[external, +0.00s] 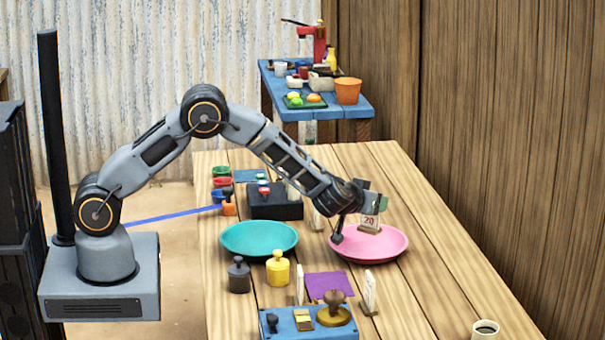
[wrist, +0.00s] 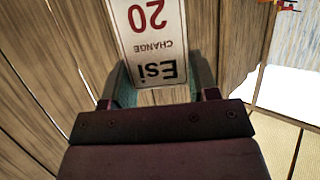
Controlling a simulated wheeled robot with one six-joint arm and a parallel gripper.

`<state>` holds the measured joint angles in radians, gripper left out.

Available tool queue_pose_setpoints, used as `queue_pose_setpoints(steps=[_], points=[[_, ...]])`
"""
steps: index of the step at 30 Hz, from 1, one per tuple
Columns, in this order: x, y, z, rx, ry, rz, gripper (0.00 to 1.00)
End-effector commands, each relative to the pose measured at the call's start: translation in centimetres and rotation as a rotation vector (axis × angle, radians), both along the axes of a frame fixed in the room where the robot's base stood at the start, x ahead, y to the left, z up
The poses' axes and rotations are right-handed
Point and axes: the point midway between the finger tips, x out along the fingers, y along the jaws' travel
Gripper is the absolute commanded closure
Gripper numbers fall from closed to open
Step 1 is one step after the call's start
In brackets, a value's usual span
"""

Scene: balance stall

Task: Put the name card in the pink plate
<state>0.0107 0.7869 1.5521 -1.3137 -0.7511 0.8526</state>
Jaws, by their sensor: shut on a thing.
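The name card (external: 369,220) is white with a red 20 and a small wooden foot. It also shows upside down in the wrist view (wrist: 152,35), where it reads "20", "CHANGE" and "Esi". My gripper (wrist: 160,90) is shut on it, with a finger on each side of its lower part. In the external view my gripper (external: 366,203) is over the pink plate (external: 390,250), at the right of the table. The card appears upright over the plate. I cannot tell whether its foot touches the plate.
A teal plate (external: 258,253) lies to the left, with a dark weight (external: 239,277) and a yellow weight (external: 277,270) in front. Other cards (external: 370,292) stand by a purple mat (external: 328,285) and a blue tray (external: 290,332). A cup (external: 485,332) stands at front right.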

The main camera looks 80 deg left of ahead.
Motion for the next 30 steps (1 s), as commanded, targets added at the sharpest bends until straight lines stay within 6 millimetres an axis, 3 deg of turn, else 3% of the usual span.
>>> queue_pose_setpoints(steps=[1,9,23,24,30], points=[[0.0,0.0,-1.3,0.0,0.0,0.0,0.81],[0.0,0.0,-3.9,0.0,-0.001,0.0,0.81],[0.0,0.0,-4.3,0.0,-0.001,0.0,0.81],[0.0,0.0,-4.3,0.0,0.0,0.0,0.43],[0.0,0.0,-4.3,0.0,0.0,0.0,0.24]])
